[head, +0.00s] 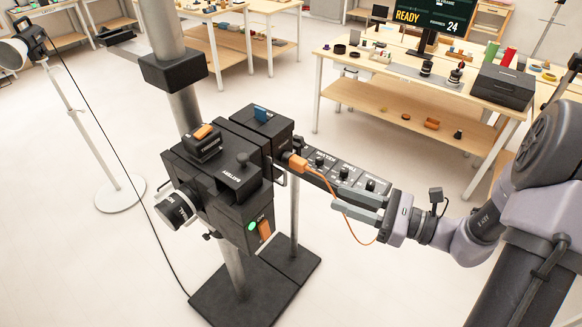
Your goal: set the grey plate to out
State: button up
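A black boxy device (225,160) stands on a pole and has a dark base plate. A panel with several black knobs (340,174) reaches out from its right side. An orange plug (298,163) sits at the panel's near end, with a thin orange cable hanging from it. I cannot clearly make out a grey plate on the device. My gripper (336,198) comes in from the right, its two grey fingers pointing left beside the panel. The fingers are apart, with a gap between them and nothing visible in it. Whether they touch the panel cannot be told.
The device carries a battery block (203,142), a blue switch (262,113), a green light (252,225) and an orange lever (265,231). A lamp stand (80,115) is at left. A table (385,68) with a black case (503,87) stands behind.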

aim_at(285, 182)
jog(key=x, duration=1.4)
jog(key=shift+a+b, duration=0.35)
jog(key=shift+b, duration=0.05)
jog(key=shift+w+d, duration=0.1)
grip_shut()
